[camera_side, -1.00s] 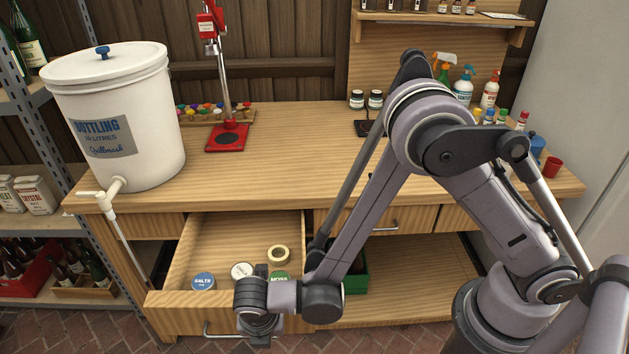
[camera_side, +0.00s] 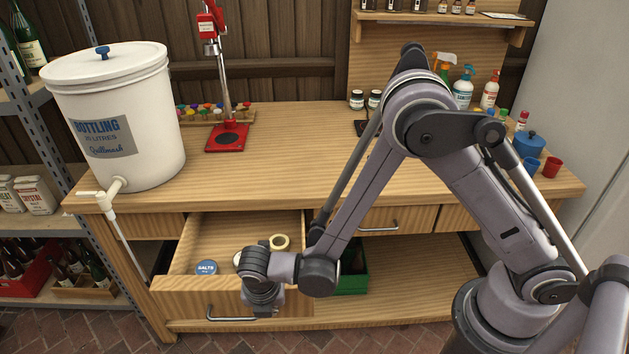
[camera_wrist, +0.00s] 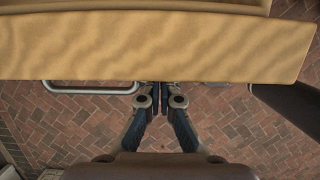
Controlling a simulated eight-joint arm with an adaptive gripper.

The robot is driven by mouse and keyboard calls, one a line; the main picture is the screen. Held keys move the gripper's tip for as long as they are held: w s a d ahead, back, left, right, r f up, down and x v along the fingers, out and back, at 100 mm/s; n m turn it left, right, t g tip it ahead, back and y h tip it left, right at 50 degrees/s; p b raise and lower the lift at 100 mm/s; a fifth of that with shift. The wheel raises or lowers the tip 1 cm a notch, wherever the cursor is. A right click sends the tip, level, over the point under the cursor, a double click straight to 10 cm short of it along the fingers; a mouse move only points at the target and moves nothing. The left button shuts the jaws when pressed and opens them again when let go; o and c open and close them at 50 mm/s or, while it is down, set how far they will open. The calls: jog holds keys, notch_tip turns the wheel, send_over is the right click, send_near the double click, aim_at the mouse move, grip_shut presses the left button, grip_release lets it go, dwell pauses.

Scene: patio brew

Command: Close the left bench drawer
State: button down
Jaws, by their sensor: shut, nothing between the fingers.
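The left bench drawer (camera_side: 180,297) is pulled out part way, with its wooden front and metal bar handle (camera_side: 232,318) facing me. In the wrist view the drawer front (camera_wrist: 150,45) spans the upper part, with the handle (camera_wrist: 90,90) showing below its edge at left. My gripper (camera_wrist: 160,92) is shut and empty, its fingertips at the lower edge of the drawer front. In the side view my wrist covers the right part of the front, and the fingertips are hard to make out. I cannot tell whether they touch the wood.
Inside the drawer are a blue-lidded salts tin (camera_side: 206,267), a tape roll (camera_side: 280,242) and a partly hidden pale lid. A green crate (camera_side: 352,278) stands on the shelf right of the drawer. A white bottling bucket (camera_side: 115,120) stands on the bench, its tap tube hanging left of the drawer.

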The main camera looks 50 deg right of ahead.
jog(key=w+d, duration=1.4)
jog(key=shift+w+d, duration=0.25)
